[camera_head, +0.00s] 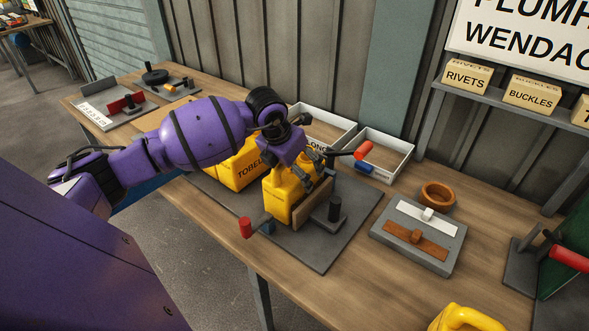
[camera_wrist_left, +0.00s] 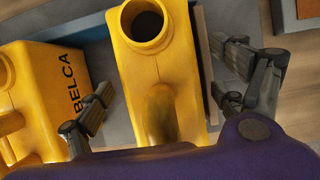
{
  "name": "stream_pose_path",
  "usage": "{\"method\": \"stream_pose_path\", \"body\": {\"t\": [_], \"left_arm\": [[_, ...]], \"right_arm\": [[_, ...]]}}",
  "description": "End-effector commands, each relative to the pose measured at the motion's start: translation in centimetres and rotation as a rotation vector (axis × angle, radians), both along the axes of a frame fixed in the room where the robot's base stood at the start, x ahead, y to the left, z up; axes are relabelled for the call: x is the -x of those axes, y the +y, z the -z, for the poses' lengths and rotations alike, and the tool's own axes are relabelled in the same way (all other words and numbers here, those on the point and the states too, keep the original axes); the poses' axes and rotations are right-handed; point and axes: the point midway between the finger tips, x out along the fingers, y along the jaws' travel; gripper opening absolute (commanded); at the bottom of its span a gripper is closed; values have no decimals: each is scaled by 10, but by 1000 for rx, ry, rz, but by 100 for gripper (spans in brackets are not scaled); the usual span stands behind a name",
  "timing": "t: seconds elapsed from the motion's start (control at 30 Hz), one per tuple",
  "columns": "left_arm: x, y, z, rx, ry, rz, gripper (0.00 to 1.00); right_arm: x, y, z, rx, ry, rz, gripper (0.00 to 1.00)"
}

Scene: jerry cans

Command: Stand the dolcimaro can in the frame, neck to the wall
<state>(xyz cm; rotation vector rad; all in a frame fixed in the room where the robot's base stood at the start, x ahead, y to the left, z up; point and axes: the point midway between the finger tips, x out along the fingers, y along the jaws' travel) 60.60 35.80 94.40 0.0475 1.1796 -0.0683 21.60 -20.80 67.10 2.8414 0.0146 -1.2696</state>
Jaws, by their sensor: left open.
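A yellow can (camera_head: 277,203) stands upright on the grey base plate (camera_head: 322,255), against a wooden board (camera_head: 312,205). Its name cannot be read. In the left wrist view this can (camera_wrist_left: 160,75) shows its open round neck at the top and its handle below; the neck appears to face the wall. My left gripper (camera_head: 306,172) is over it, fingers (camera_wrist_left: 165,103) apart on either side of the handle, not visibly closed on it. A second yellow can, lettered TOBEL in the head view (camera_head: 236,172) and BELCA in the wrist view (camera_wrist_left: 45,90), stands beside it. My right gripper is out of view.
White trays (camera_head: 385,155) stand behind. A grey block with white and brown strips (camera_head: 418,235), a brown ring (camera_head: 437,196) and another yellow can (camera_head: 467,318) are to the right.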

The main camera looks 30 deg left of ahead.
Motion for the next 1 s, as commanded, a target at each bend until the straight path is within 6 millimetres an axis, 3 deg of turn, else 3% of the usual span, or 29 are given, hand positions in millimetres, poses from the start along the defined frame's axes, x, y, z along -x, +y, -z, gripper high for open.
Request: {"method": "stream_pose_path", "body": {"t": [0.6,1.0], "left_arm": [[41,4,-102,-2,-2,-1,88],[45,3,-112,0,-1,0,88]], "right_arm": [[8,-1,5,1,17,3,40],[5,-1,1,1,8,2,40]]}}
